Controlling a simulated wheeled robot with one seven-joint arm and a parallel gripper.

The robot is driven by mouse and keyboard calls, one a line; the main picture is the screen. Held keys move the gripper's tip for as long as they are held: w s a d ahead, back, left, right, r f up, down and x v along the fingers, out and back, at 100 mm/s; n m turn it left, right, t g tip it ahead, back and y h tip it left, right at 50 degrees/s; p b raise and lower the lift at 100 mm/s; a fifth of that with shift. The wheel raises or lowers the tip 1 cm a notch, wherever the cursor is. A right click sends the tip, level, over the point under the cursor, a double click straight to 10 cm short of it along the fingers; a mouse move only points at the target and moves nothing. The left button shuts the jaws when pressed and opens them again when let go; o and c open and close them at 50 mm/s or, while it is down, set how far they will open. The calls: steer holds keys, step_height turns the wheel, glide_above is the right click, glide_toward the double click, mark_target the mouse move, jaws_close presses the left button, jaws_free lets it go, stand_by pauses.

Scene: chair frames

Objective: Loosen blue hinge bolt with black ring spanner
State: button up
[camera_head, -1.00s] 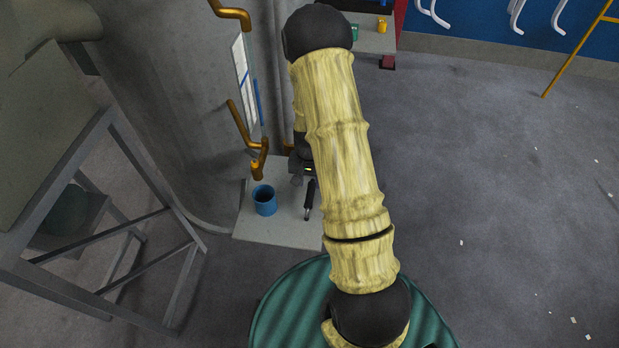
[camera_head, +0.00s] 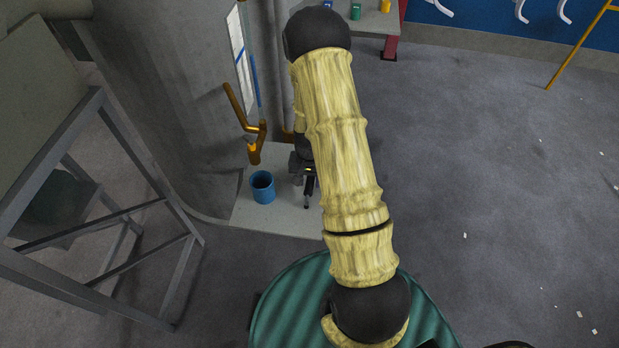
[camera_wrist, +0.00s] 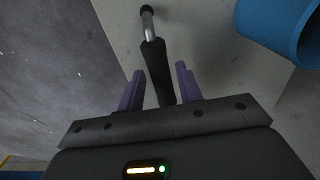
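A tool with a black handle, grey shaft and small black end, which looks like the spanner (camera_wrist: 153,58), lies on a pale platform. It also shows in the head view (camera_head: 308,190). Whether its far end is a ring is too small to tell. My gripper (camera_wrist: 160,71) is open, its two purple fingers on either side of the black handle with gaps between. In the head view my gripper (camera_head: 303,165) is partly hidden by my arm at the tool's upper end. I cannot make out a blue hinge bolt.
A blue cup (camera_head: 262,187) stands on the pale platform (camera_head: 275,220), left of the tool. An orange-brown bent pipe (camera_head: 237,108) projects from the grey column above. A metal-framed stand (camera_head: 120,215) is at the left. The floor at the right is mostly free.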

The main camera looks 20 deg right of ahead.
mark_target(309, 182)
steer(key=shift+f, duration=0.45)
steer(key=shift+c, duration=0.2)
steer(key=shift+r, duration=0.15)
jaws_close()
steer(key=shift+r+p, duration=1.85)
steer(key=shift+r, duration=0.65)
